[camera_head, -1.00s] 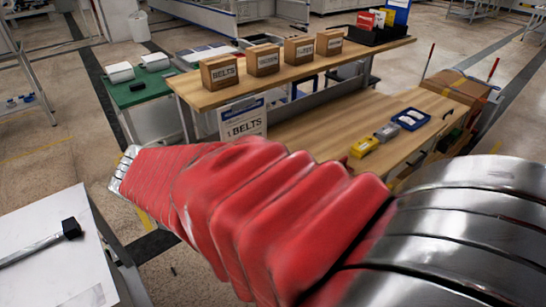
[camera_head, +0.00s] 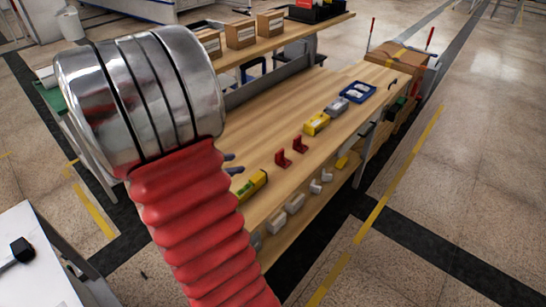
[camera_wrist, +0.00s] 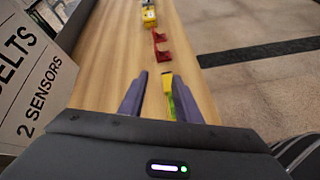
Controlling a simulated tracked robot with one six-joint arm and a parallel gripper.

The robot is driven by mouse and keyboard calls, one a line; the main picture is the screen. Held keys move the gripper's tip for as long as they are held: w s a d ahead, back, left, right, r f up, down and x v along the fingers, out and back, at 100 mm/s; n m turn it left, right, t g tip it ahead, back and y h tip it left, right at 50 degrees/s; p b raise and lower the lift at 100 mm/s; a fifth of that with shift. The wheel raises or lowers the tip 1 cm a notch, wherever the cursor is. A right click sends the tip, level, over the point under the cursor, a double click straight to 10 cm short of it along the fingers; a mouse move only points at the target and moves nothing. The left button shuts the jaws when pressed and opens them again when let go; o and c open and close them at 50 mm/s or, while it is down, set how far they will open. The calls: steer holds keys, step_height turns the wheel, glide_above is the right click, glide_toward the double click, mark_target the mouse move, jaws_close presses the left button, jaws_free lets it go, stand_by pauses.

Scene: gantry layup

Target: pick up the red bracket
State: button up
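Two small red brackets stand on the wooden workbench, a nearer one (camera_head: 283,158) and a farther one (camera_head: 299,144) just to its right. In the wrist view they show as a nearer red bracket (camera_wrist: 163,55) and a farther one (camera_wrist: 158,37), ahead of my fingers. My gripper (camera_wrist: 160,78) is open, with two purple-grey fingers spread apart and no bracket between them. In the head view only its fingertips (camera_head: 232,164) show past my red-sleeved arm, to the left of the brackets.
A yellow-green tool (camera_head: 251,187) lies near my fingers. A yellow item (camera_head: 317,124), a grey item (camera_head: 337,107) and a blue tray (camera_head: 358,92) stand farther along the bench. A raised shelf (camera_head: 280,42) holds boxes. In the wrist view a lettered sign (camera_wrist: 32,75) stands close at left.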

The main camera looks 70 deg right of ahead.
steer(key=s+d+f+n+h, duration=0.1)
steer(key=s+d+f+n, duration=0.1)
steer(key=d+f+n, duration=0.2)
steer(key=d+f, duration=0.1)
steer(key=d, duration=0.2)
steer(key=shift+s+d+g+h, duration=0.2)
steer(key=shift+s+g+h, duration=0.05)
steer(key=shift+g+h, duration=0.05)
steer(key=shift+f, duration=0.1)
glide_toward(277, 153)
steer(key=shift+x, duration=1.4)
steer(key=shift+s+d, duration=0.1)
steer(key=shift+s, duration=0.05)
steer(key=shift+x, duration=2.5)
steer(key=shift+c, duration=0.2)
jaws_close()
